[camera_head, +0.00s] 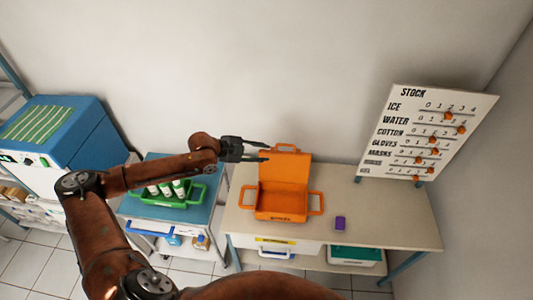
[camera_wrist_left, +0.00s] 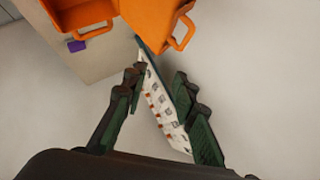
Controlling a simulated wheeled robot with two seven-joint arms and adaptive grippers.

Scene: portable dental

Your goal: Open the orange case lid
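The orange case (camera_head: 281,205) stands on the beige table, with its lid (camera_head: 284,169) raised upright at the back. My right gripper is not in view.
A small purple block (camera_head: 340,223) sits on the table (camera_head: 390,225) right of the case. A stock board (camera_head: 425,132) stands at the table's back right. A blue cart (camera_head: 150,222) with a green tray of white bottles (camera_head: 165,190) is to the left.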

